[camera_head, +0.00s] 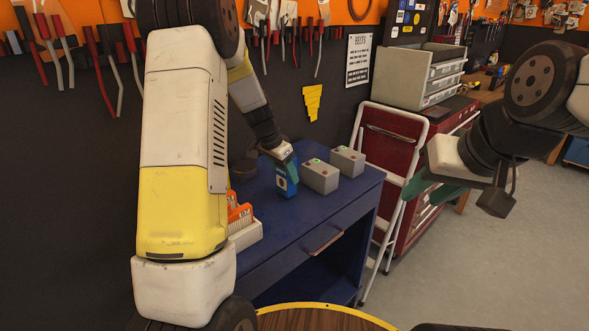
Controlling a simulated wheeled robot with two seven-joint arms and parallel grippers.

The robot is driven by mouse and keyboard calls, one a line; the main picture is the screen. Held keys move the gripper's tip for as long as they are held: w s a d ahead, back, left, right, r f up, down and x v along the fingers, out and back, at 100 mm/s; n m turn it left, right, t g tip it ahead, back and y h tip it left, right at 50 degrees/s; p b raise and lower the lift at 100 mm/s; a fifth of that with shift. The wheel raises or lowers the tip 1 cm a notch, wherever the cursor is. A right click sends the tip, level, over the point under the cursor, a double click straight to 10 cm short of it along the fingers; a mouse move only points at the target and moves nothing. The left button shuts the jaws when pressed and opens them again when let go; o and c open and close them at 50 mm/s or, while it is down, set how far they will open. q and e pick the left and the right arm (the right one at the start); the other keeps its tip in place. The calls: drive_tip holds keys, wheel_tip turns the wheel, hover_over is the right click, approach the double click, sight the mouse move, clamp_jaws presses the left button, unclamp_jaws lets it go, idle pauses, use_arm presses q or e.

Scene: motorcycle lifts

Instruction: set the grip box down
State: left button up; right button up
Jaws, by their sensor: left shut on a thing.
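The grip box is a small blue box (286,189) with a pale label, over the blue workbench top (291,220). My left gripper (285,172) is shut on its upper part from above. The box looks upright, and its underside is at or just above the bench top; I cannot tell if it touches. My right gripper (432,190), with green fingers apart, hangs empty at the right, away from the bench.
Two grey boxes with buttons, one nearer (320,178) and one farther (348,161), stand just right of the blue box. A pale tray (246,236) with orange packs is at the bench's left. A white step ladder (389,180) and red cabinet (392,139) stand beyond. The bench's front right is clear.

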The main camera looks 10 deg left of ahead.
use_arm(q)
drive_tip(key=shift+f, duration=0.35)
drive_tip(key=shift+f, duration=0.2)
drive_tip(key=o, duration=1.5)
drive_tip(key=shift+r, duration=0.1)
